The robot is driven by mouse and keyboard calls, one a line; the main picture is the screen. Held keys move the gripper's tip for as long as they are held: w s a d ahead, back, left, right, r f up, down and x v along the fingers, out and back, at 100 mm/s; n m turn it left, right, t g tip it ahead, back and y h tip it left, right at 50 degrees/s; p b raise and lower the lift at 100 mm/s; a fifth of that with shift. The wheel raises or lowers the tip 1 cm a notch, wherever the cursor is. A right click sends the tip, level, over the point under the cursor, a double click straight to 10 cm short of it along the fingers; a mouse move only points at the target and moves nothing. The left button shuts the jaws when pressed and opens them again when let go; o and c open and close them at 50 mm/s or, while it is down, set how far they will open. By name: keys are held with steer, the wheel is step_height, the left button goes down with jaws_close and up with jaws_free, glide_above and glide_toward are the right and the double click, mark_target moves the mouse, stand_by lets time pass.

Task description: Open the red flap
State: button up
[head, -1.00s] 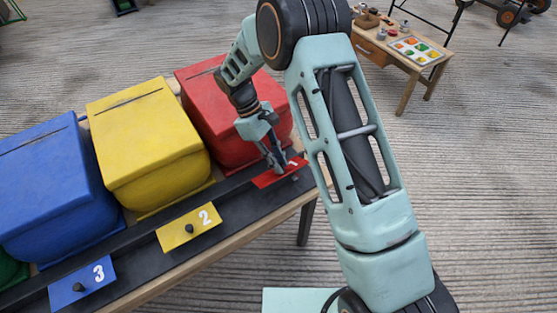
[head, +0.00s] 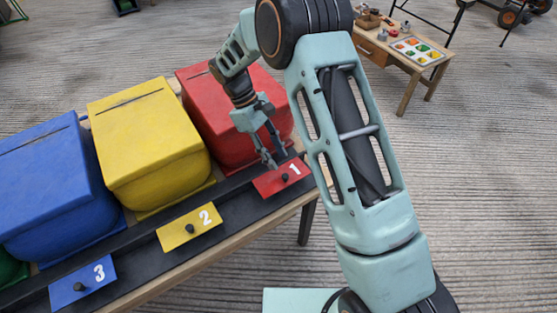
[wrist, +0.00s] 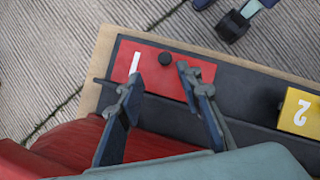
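The red flap (head: 281,178) is a flat red plate marked 1 with a small dark knob (head: 285,178), set in the black strip in front of the red box (head: 222,112). In the wrist view the red flap (wrist: 165,68) lies flat, its knob (wrist: 165,59) beyond my fingertips. My gripper (head: 275,163) is just above the flap's box-side edge. In the wrist view my gripper (wrist: 160,72) has its two fingers apart with nothing between them. The knob is clear of both fingers.
The yellow flap 2 (head: 190,228) and blue flap 3 (head: 82,284) lie along the same strip. Yellow (head: 147,140) and blue (head: 50,180) boxes stand behind them. A small wooden table (head: 405,60) stands at the back right. Floor right of the bench is clear.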

steer(key=v, duration=0.9)
steer(key=shift+r, duration=0.15)
